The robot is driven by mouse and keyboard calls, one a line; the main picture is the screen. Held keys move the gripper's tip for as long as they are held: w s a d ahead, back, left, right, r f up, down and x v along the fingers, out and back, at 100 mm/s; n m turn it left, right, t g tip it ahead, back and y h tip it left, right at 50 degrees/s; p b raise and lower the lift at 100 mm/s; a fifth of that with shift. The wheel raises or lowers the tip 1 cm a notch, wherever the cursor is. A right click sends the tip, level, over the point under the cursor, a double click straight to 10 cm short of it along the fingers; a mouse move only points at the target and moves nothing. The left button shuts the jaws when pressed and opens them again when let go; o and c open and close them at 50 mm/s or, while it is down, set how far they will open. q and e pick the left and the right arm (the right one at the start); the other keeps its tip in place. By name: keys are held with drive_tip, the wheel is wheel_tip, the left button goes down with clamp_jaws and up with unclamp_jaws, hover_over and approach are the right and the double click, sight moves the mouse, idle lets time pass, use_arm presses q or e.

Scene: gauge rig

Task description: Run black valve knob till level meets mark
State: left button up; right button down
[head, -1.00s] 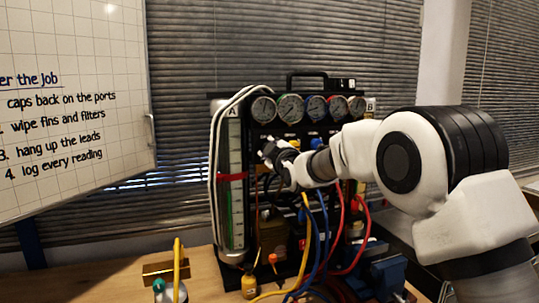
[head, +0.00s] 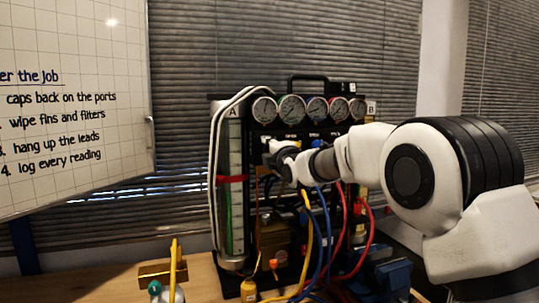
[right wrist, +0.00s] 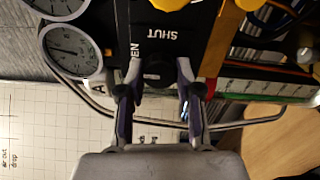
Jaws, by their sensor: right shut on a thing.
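The black valve knob (right wrist: 158,72) sits between the two fingers of my right gripper (right wrist: 158,92) in the right wrist view, beside the printed word SHUT. The gripper is shut on it. In the head view my right gripper (head: 276,152) is at the upper front of the gauge rig and hides the knob. The tall level tube (head: 236,205) stands at the rig's left side, with a red mark band (head: 232,179) around it. Green shows in the tube below the band; the exact level is too small to tell. My left gripper is not in view.
Several round gauges (head: 292,108) line the rig's top. Yellow, blue and red hoses (head: 364,240) hang below my right arm. A whiteboard (head: 75,130) stands left.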

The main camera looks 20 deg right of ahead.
drive_tip(key=shift+r+n, duration=0.3)
drive_tip(key=c, duration=0.8)
unclamp_jaws()
drive_tip(key=shift+d, duration=0.1)
drive_tip(key=shift+c, duration=0.2)
drive_tip(key=shift+o, duration=0.4)
drive_tip(key=shift+w+d+f, duration=0.1)
drive_tip(key=shift+f, duration=0.1)
drive_tip(key=s, duration=1.2)
drive_tip(key=shift+d, duration=0.2)
drive_tip(key=shift+f, duration=0.1)
